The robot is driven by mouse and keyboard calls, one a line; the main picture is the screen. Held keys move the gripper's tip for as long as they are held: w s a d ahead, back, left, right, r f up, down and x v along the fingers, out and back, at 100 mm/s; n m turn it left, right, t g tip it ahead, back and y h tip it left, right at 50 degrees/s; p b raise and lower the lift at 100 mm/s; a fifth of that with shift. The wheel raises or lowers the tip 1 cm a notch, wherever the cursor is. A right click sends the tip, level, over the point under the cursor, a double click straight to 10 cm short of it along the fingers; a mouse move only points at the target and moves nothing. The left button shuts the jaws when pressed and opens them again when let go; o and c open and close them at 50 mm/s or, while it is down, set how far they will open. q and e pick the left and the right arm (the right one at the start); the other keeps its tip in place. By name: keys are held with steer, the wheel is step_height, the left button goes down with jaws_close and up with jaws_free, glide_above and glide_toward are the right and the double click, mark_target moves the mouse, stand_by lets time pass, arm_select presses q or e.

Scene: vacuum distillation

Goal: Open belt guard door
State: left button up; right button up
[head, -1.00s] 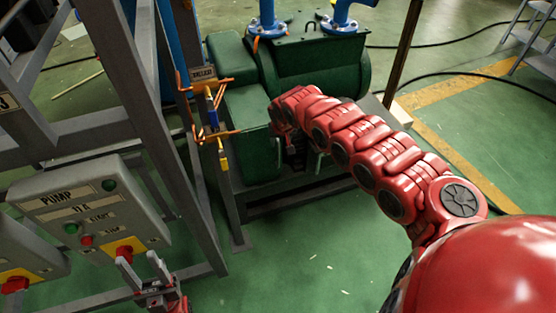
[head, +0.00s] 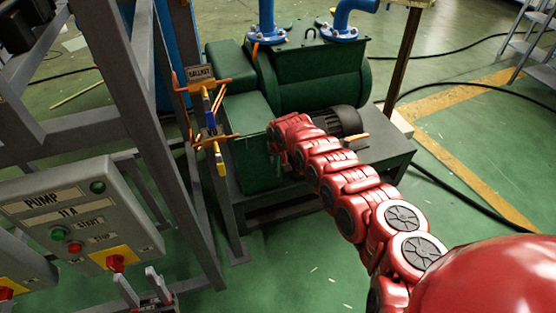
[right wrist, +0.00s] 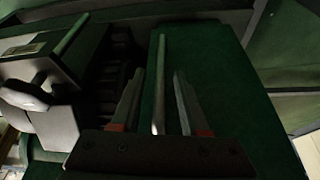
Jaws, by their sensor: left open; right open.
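The green belt guard (head: 257,140) stands at the left end of the pump in the head view. In the right wrist view its flat green panel (right wrist: 205,75) fills the middle right, with a slim upright bar (right wrist: 158,85) in front of it. My right gripper (right wrist: 159,72) is open, with one finger on each side of this bar; contact cannot be told. In the head view its fingers are hidden by my red arm at the guard. Whether the door is ajar cannot be told. My left gripper (head: 142,284) is open and empty at the bottom left.
The dark motor (head: 338,121) sits right of the guard and fills the left of the wrist view. The green pump body (head: 320,75) is behind. A grey frame and pump control box (head: 85,215) are at left.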

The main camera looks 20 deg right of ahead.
jaws_close()
stand_by(1.4)
